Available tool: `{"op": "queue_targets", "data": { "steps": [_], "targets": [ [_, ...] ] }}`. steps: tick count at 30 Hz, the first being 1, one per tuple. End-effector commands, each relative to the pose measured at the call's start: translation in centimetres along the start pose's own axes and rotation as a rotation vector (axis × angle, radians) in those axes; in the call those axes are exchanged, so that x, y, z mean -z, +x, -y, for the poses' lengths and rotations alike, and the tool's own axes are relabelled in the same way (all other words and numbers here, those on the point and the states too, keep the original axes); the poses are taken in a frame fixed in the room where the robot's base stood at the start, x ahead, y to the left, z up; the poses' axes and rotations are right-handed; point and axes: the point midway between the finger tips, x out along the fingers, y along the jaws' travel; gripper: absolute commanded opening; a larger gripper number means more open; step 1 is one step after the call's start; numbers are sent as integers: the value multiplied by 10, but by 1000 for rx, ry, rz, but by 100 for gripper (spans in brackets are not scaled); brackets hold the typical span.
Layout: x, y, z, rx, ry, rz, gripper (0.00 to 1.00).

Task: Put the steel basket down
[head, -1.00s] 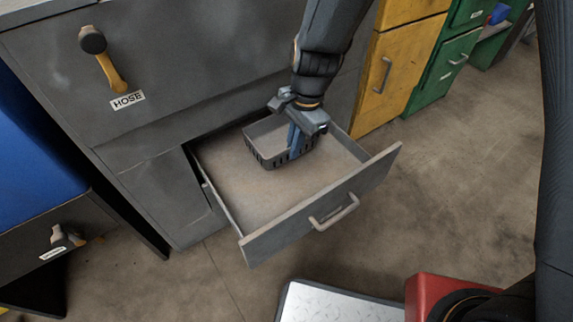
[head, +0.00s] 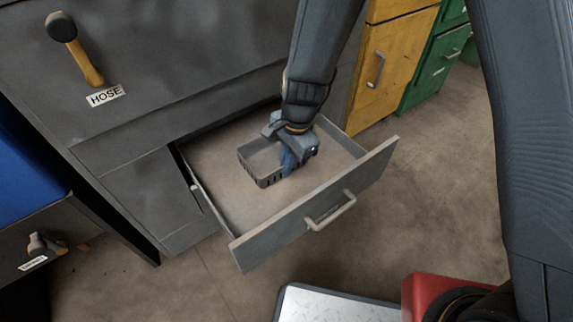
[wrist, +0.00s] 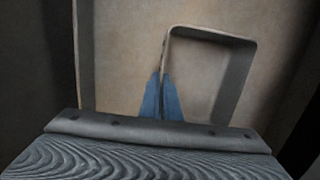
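The steel basket (head: 251,169) is a dark grey open tray with slotted sides. It is within the pulled-out grey drawer (head: 235,205), toward the back. I cannot tell whether its base touches the drawer floor. My gripper (head: 288,160) points down at the basket, its blue fingers closed on one side wall. In the wrist view, the blue fingertips (wrist: 162,95) sit on either side of the basket's left wall, and the basket's rim (wrist: 212,36) frames an empty inside. The lower part of the basket is hidden behind my gripper body there.
The drawer's front panel with its handle (head: 332,212) faces the open floor. The cabinet face with a HOSE label (head: 106,95) rises behind. Yellow (head: 385,65) and green (head: 430,70) cabinets stand to the right. The drawer floor left of the basket is bare.

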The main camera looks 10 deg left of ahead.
Motion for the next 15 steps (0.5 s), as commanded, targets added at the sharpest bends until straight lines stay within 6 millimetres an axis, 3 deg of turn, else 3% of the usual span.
{"op": "queue_targets", "data": {
  "steps": [1, 3, 15],
  "targets": [
    [0, 0, 0, 0, 0, 0, 10],
    [0, 0, 0, 0, 0, 0, 22],
    [0, -7, 0, 1, 1, 0, 22]
  ]
}}
